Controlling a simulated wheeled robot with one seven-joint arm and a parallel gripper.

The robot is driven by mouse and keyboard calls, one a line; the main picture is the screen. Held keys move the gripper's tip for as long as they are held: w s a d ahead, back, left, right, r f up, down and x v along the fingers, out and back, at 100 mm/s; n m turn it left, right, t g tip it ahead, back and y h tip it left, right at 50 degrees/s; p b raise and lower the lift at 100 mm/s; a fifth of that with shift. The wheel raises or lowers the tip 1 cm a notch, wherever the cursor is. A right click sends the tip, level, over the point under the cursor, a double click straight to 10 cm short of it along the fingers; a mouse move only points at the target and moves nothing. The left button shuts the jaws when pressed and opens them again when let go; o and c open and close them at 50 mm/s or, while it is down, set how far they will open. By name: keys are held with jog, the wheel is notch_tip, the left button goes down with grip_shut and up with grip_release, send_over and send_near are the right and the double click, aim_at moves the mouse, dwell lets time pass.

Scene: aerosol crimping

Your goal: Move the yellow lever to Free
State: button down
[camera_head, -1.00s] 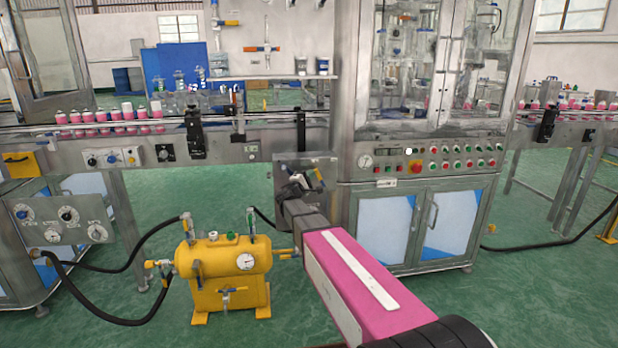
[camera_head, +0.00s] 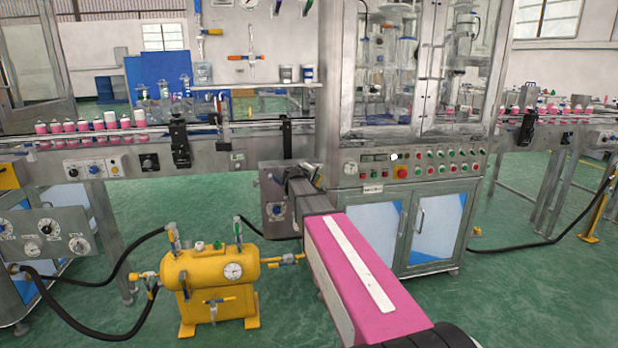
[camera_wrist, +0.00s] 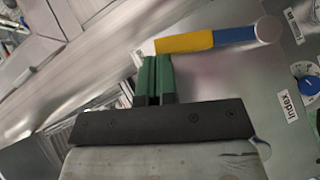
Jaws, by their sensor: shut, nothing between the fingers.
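The yellow lever (camera_wrist: 185,43) shows at the top of the wrist view. It has a blue section (camera_wrist: 237,35) and a round metal pivot (camera_wrist: 268,28) at its right end. My gripper (camera_wrist: 153,60) is shut and empty, with its green fingertips right at the lower edge of the lever's yellow free end. I cannot tell whether they touch it. In the head view my gripper (camera_head: 288,172) is in front of the small grey panel (camera_head: 270,222) and hides the lever. A label reading "Index" (camera_wrist: 287,107) is right of the fingers; the other label at the pivot is not clearly readable.
A blue dial (camera_wrist: 308,88) is on the same panel. The crimping machine cabinet (camera_head: 408,228) stands close right of the panel. The conveyor (camera_head: 110,165) runs behind and to the left. A yellow tank (camera_head: 210,275) with hoses stands on the floor at lower left.

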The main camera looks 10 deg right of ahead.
jog(key=shift+d+f, duration=0.1)
jog(key=shift+d, duration=0.8)
jog(key=shift+s, duration=0.1)
